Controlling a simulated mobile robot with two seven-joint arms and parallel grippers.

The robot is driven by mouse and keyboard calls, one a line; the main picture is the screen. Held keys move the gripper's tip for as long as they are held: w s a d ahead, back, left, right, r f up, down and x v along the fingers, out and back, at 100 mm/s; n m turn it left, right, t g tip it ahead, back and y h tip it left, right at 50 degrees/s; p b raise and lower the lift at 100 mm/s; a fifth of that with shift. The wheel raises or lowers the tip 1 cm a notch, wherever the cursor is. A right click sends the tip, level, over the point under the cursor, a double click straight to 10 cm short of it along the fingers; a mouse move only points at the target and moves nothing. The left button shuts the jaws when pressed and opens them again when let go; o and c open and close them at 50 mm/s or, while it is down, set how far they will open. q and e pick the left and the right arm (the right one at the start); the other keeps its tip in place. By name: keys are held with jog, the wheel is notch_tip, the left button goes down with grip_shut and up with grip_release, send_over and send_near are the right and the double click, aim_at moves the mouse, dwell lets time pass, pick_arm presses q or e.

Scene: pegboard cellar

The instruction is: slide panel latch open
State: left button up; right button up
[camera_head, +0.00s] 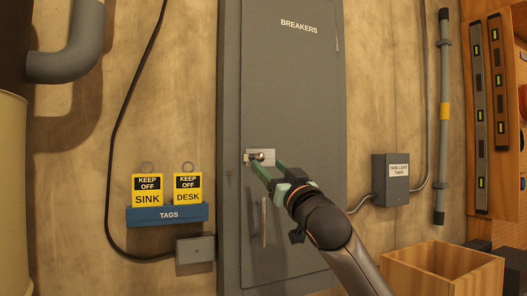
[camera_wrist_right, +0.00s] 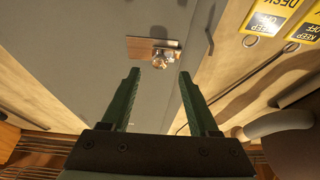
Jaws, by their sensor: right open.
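The grey breaker panel (camera_head: 300,100) is shut on the wall and labelled BREAKERS. Its latch (camera_head: 258,157) is a small metal plate with a round knob near the panel's left edge. The latch also shows in the right wrist view (camera_wrist_right: 158,52), above the fingertips. My right gripper (camera_head: 268,168) reaches in from the lower right with its green fingers at the latch. In the right wrist view the fingers (camera_wrist_right: 158,78) are spread apart, with the knob just beyond the gap between the tips; I cannot tell whether they touch it. My left gripper is not in view.
A blue rack (camera_head: 167,215) marked TAGS holds yellow KEEP OFF tags left of the panel. A grey timer box (camera_head: 390,179) and an upright pipe (camera_head: 443,120) are at the right. A wooden crate (camera_head: 440,268) stands at the lower right.

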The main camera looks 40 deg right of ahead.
aim_at(261, 158)
jog(key=shift+p+x, duration=0.65)
jog(key=shift+x, duration=1.45)
jog(key=shift+c, duration=0.2)
grip_shut()
